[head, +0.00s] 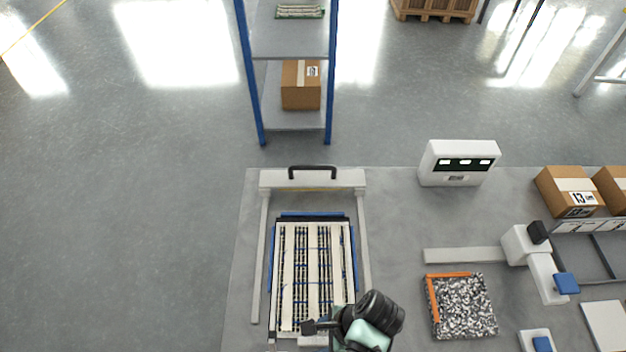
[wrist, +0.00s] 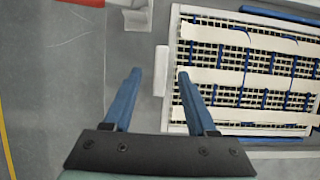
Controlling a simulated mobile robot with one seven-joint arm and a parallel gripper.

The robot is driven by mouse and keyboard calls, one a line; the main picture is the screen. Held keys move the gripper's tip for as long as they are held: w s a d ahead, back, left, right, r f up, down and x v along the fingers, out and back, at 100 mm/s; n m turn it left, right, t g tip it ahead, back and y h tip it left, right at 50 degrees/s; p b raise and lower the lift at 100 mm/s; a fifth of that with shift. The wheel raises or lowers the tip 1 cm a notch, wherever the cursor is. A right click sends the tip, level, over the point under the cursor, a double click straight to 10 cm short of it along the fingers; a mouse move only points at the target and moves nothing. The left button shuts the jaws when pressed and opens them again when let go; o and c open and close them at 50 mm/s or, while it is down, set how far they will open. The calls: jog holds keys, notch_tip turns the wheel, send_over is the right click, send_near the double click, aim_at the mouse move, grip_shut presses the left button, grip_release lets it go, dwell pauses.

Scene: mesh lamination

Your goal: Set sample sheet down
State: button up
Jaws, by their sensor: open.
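A mesh panel (head: 288,270), a grid with cream strips and blue lines across it, lies flat in a blue-edged frame (head: 357,262) on the grey work surface. I take it to be the sample sheet; no label confirms this. It fills the right of the wrist view (wrist: 250,92). A white tab (wrist: 161,62) stands out from its near edge. My gripper (wrist: 159,75) is open, its two blue fingers apart with the tab at their tips; contact cannot be told. In the head view my gripper (head: 309,327) is at the panel's near edge, partly hidden by my wrist.
A speckled square (head: 463,305) with an orange corner piece (head: 432,300) lies to the right. A white display box (head: 459,163) stands behind it. A pale frame with a black handle (head: 312,172) surrounds the panel. Cardboard boxes (head: 568,192) are far right; a blue-post shelf (head: 290,125) stands behind.

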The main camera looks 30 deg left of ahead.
jog(key=shift+x, duration=1.05)
jog(key=shift+w, duration=0.1)
grip_shut()
jog(key=shift+r, duration=0.1)
dwell(0.4)
